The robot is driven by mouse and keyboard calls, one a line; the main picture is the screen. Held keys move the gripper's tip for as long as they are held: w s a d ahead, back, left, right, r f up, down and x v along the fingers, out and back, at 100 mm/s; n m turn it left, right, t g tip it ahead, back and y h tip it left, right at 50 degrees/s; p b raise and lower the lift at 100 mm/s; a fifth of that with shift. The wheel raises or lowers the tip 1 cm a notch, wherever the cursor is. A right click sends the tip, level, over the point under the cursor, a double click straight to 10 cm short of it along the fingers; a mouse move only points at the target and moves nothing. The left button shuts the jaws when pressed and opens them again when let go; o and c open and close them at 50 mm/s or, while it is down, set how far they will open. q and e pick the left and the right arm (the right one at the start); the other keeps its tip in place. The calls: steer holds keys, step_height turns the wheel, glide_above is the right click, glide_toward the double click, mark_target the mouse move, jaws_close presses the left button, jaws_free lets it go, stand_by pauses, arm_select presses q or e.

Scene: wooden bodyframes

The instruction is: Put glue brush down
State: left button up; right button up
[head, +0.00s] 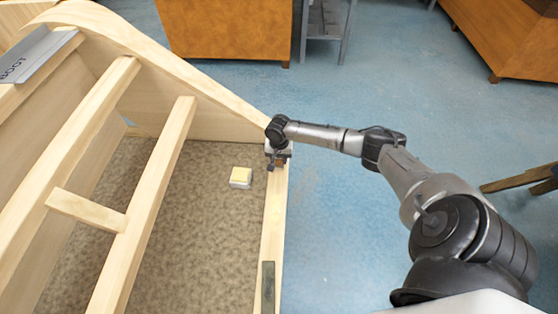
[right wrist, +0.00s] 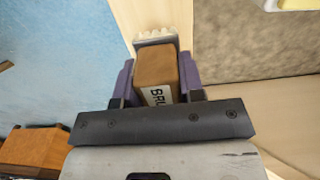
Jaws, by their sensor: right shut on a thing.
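The glue brush (right wrist: 157,68) is a brown block with a partly hidden label and pale bristles at its far end. My right gripper (right wrist: 158,78) is shut on it, with one purple finger on each side. In the head view the right gripper (head: 277,160) is at the right-hand wooden rail (head: 272,220) of the frame, near its far corner. The brush shows there only as a small brown patch. In the right wrist view the bristles are over or against the pale wood; contact cannot be told. My left gripper is out of view.
A small white and yellow block (head: 240,178) sits on the brown speckled floor panel (head: 215,235) inside the frame. A grey plate (head: 268,287) lies on the near part of the rail. Wooden beams (head: 150,205) cross the left side.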

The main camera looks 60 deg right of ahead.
steer(key=shift+f, duration=0.3)
steer(key=shift+f, duration=0.1)
steer(key=o, duration=0.6)
steer(key=shift+o, duration=1.1)
